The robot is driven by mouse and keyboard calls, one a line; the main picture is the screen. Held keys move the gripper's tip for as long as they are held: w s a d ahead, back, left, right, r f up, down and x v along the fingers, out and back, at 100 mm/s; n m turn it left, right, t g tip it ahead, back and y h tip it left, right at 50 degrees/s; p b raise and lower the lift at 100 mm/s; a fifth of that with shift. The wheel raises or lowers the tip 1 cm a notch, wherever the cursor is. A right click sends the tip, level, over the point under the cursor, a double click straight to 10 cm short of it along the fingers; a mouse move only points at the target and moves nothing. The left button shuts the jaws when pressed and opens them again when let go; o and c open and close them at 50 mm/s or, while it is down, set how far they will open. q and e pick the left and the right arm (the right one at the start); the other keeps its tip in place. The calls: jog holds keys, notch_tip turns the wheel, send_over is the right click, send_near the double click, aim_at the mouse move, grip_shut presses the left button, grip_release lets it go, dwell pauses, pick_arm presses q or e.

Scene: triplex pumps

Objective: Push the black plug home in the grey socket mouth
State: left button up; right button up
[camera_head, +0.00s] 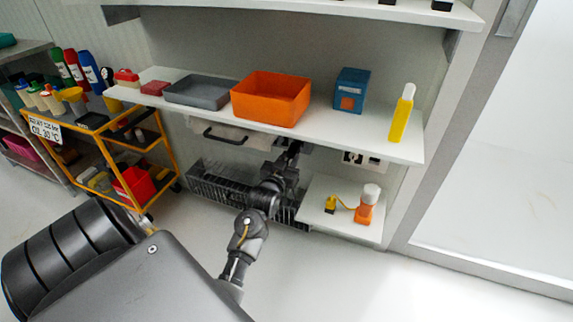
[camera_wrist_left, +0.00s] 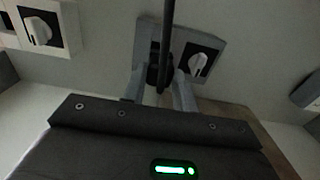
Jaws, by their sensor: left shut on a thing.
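My left gripper (camera_head: 292,152) reaches in under the long white shelf, close to the wall. In the left wrist view the two grey fingers of this gripper (camera_wrist_left: 159,80) are shut on the black plug (camera_wrist_left: 157,73), and a dark cable (camera_wrist_left: 170,18) crosses in front of it. Just beyond the plug is a grey wall plate (camera_wrist_left: 183,37). The plug lines up with the left part of this plate. The socket mouth is hidden behind plug and cable, so I cannot tell how deep the plug sits. My right gripper is in neither view.
The plate's right half has a white knob (camera_wrist_left: 198,64); another white knob (camera_wrist_left: 38,31) is at upper left. The white shelf (camera_head: 400,148) holds an orange bin (camera_head: 271,98) above my arm. A low white shelf (camera_head: 345,228) with an orange-and-white bottle (camera_head: 367,204) is at right.

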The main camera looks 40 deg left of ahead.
aim_at(290, 157)
pick_arm(q)
jog(key=shift+w+a, duration=0.2)
jog(key=shift+w, duration=0.4)
jog(key=shift+r+p, duration=0.1)
jog(key=shift+p, duration=0.4)
dwell(0.8)
jog(key=shift+p, duration=0.6)
dwell(0.5)
jog(key=shift+x, duration=1.5)
jog(key=o, duration=1)
jog(key=shift+o, duration=0.2)
jog(key=shift+s, duration=0.1)
